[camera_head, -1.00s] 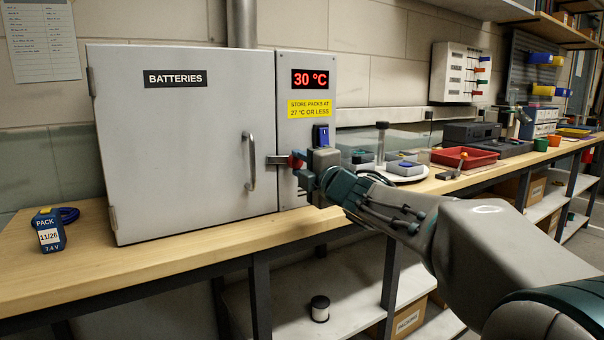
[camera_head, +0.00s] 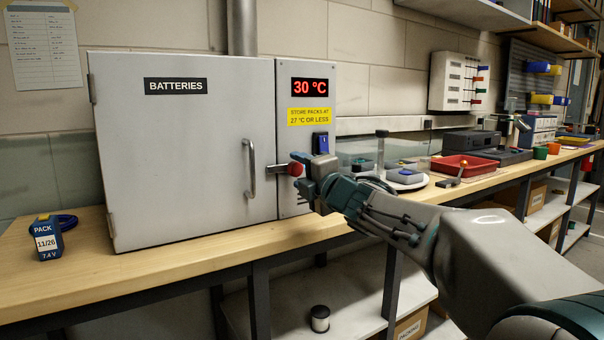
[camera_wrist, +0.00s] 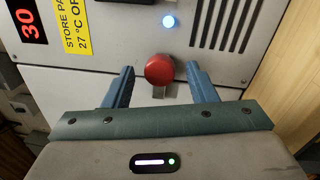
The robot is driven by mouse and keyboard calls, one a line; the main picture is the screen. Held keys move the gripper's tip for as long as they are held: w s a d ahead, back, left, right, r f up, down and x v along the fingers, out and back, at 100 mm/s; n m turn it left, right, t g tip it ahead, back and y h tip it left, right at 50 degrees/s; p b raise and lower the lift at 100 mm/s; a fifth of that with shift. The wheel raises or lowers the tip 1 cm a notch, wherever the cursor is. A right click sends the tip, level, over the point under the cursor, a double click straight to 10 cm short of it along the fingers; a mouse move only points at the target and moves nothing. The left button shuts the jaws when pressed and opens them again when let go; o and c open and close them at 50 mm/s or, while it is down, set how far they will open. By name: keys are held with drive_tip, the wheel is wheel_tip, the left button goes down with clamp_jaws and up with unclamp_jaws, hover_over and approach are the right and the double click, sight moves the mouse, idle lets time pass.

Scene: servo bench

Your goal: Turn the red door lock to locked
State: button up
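The red door lock knob (camera_head: 295,169) sits at the right edge of the closed grey cabinet door (camera_head: 190,150), on a metal latch that spans the seam to the side panel. In the wrist view the round red knob (camera_wrist: 159,69) lies between and slightly beyond the fingertips, with a gap on each side. My gripper (camera_wrist: 162,80) is open around it, its two blue fingers apart and not touching the knob. In the head view my gripper (camera_head: 303,180) is just right of the knob and hides part of the panel.
The door handle (camera_head: 251,169) is left of the lock. A battery pack (camera_head: 46,238) stands on the bench at left.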

drive_tip(key=p+v, duration=0.2)
drive_tip(key=v, duration=1.2)
drive_tip(key=shift+w, duration=0.1)
drive_tip(key=s+d+r+m+g+h+p, duration=0.1)
drive_tip(key=s+d+m+h+p, duration=0.1)
drive_tip(key=d+m+h+p, duration=0.55)
drive_tip(key=s+d+r+m+g+h+p, duration=0.15)
drive_tip(key=d+m+h+p, duration=0.25)
drive_tip(key=m+p, duration=0.55)
drive_tip(key=s+a+f+m+g+p, duration=0.1)
drive_tip(key=s+m+g+p, duration=0.9)
drive_tip(key=s, duration=0.8)
drive_tip(key=y+p, duration=0.1)
drive_tip(key=p, duration=0.2)
drive_tip(key=shift+s+a+f, duration=0.25)
drive_tip(key=shift+a, duration=0.05)
drive_tip(key=shift+g, duration=0.25)
